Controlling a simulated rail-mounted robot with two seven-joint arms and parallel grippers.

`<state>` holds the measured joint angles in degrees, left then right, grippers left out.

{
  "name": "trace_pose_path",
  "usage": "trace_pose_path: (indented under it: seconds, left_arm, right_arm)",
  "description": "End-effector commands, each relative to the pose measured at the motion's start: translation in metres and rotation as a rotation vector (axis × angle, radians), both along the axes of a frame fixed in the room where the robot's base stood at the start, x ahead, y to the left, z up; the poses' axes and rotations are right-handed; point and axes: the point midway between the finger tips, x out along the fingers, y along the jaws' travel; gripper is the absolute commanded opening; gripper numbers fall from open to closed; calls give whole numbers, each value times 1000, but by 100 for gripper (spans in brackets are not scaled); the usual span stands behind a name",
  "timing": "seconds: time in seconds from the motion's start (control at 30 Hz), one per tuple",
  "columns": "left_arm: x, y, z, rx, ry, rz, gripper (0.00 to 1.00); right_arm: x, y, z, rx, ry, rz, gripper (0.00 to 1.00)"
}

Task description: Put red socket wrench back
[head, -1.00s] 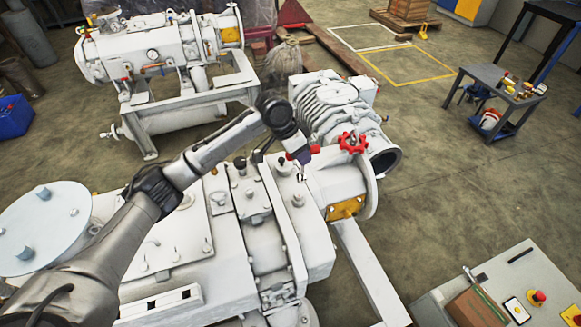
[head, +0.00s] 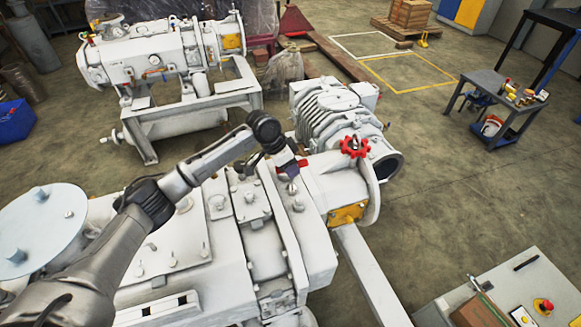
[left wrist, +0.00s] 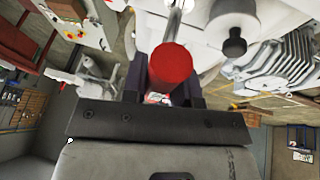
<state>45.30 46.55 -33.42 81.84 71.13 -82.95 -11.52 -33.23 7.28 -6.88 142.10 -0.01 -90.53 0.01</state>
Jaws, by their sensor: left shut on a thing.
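The red socket wrench (head: 302,163) is in my left gripper (head: 285,165), above the white vacuum pump (head: 322,185) and to the left of its red handwheel (head: 354,147). In the left wrist view, the wrench shows as a round red handle (left wrist: 171,64) with a silver shaft running up out of the picture. The dark fingers of my left gripper (left wrist: 168,90) are shut on the handle from both sides. The far end of the shaft is hard to make out, and I cannot tell whether it touches the pump. My right gripper is not in view.
A grey tool cart (head: 508,92) with small items stands at the right. A control panel with a red button (head: 543,306) is at the lower right. A second white pump (head: 165,65) stands behind. Open floor (head: 450,200) lies right of the pump.

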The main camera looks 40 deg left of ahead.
Motion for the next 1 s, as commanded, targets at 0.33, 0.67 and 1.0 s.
trace_pose_path:
  seconds: [0.33,0.67,1.0]
  left_arm:
    - [0,0,-2,-1,-1,1,35]
    - [0,0,-2,-1,-1,0,53]
    - [-5,8,24,1,-4,2,53]
  right_arm:
    - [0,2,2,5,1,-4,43]
    - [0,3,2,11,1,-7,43]
    - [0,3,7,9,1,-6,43]
